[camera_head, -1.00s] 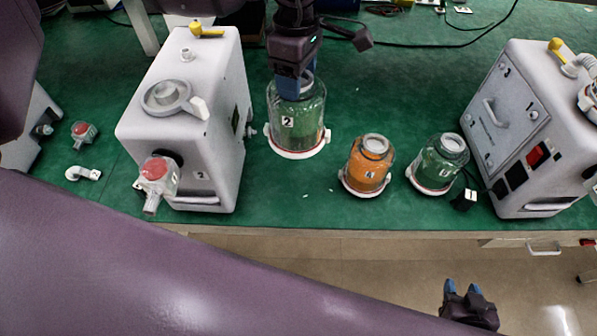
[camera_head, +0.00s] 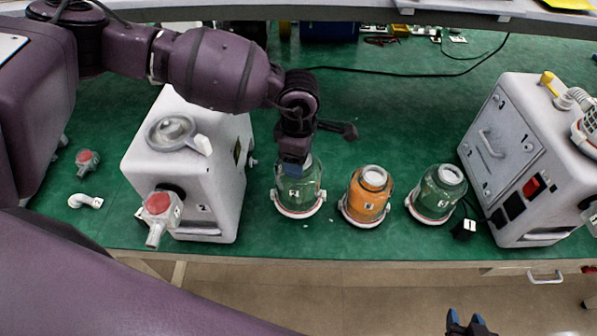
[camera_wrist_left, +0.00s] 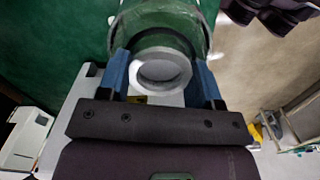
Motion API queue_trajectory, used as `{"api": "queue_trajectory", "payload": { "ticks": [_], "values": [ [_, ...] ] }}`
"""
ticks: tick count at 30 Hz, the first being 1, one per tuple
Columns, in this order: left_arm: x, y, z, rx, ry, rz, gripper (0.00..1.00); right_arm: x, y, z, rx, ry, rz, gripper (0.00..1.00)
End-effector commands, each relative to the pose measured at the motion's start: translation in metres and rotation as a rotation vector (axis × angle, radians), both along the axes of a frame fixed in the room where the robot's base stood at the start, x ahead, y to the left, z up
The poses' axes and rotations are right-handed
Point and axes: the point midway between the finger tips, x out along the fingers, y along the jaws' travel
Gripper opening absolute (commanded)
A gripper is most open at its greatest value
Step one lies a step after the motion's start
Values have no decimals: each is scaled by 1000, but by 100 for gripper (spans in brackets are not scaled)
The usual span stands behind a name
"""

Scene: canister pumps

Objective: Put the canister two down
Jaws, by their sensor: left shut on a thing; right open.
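Canister two (camera_head: 298,190), a green-filled clear jar with a white base, is upright at about the level of the other canisters. I cannot tell whether its base touches the table. My left gripper (camera_head: 294,168) is above it and shut on its neck. In the left wrist view, the blue fingers stand on both sides of the pale neck of canister two (camera_wrist_left: 155,25). My right gripper (camera_head: 468,322) is open and empty, low at the bottom edge, in front of the table and partly cut off.
An orange canister (camera_head: 367,200) stands close on the right, then another green canister (camera_head: 437,195). A white pump (camera_head: 215,160) stands close on the left, another (camera_head: 510,150) at the right. A black cable (camera_head: 420,74) crosses the green table (camera_head: 400,120), which is clear behind the canisters.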

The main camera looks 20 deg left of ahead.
Motion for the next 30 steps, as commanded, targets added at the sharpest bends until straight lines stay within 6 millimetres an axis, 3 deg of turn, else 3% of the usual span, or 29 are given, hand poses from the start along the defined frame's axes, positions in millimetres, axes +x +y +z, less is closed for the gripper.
{"api": "queue_trajectory", "payload": {
  "ticks": [11, 19, 30],
  "values": [
    [0, -1, -26, 0, 0, -1, 17, 1, 0, 3, 1, -2, 1, 43],
    [0, -1, -58, -1, 0, 0, 17, 1, 0, 6, 1, 0, 1, 43],
    [0, 0, -63, -1, -2, 0, 17, 0, 0, 2, 0, 3, 0, 43]
  ]
}}
